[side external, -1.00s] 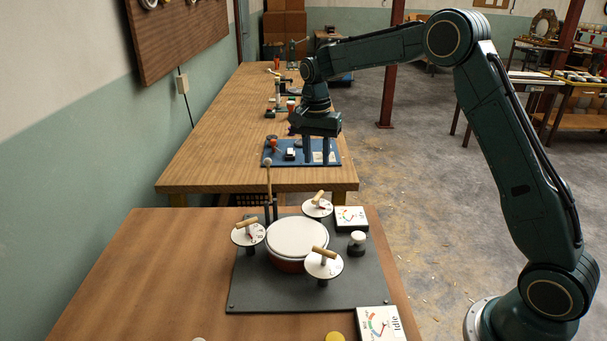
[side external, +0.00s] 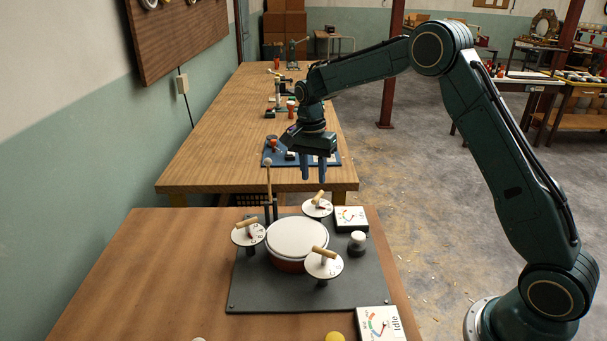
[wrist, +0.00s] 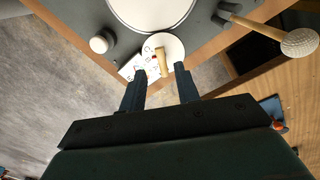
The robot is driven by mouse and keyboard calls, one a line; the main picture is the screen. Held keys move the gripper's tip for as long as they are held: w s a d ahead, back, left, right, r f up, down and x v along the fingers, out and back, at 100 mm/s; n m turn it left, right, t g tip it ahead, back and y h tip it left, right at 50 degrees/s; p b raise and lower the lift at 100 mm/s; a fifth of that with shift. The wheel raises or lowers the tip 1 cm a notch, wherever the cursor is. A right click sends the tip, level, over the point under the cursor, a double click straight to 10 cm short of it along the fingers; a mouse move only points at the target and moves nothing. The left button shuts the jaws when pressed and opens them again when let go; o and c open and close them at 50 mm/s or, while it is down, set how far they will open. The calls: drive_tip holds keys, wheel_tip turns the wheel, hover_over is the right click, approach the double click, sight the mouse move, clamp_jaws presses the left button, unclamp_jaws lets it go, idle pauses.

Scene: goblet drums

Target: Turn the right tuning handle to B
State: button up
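Three white dials with tan handles surround the drum (side external: 297,236): a left dial (side external: 247,235), a back dial (side external: 317,209) and a front dial (side external: 324,265). I cannot tell which one the task calls right, and the dial letters are too small to read. My gripper (side external: 314,179) is open and empty, above and behind the back dial, fingers pointing down. In the wrist view, the back dial (wrist: 172,44) and its handle (wrist: 159,61) appear just beyond and between the open fingertips (wrist: 160,70), apart from them.
A gauge card (side external: 351,219) and a white-topped knob (side external: 357,242) stand right of the drum. An upright mallet (side external: 268,175) stands behind it, left of the back dial. A display reading "idle" (side external: 381,325) lies at the front right. A blue board (side external: 275,158) lies on the farther bench.

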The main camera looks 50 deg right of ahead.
sight(315, 199)
drive_tip(key=f, duration=0.9)
drive_tip(key=shift+s+d, duration=0.1)
drive_tip(key=shift+s, duration=0.15)
drive_tip(key=shift+r, duration=0.1)
clamp_jaws()
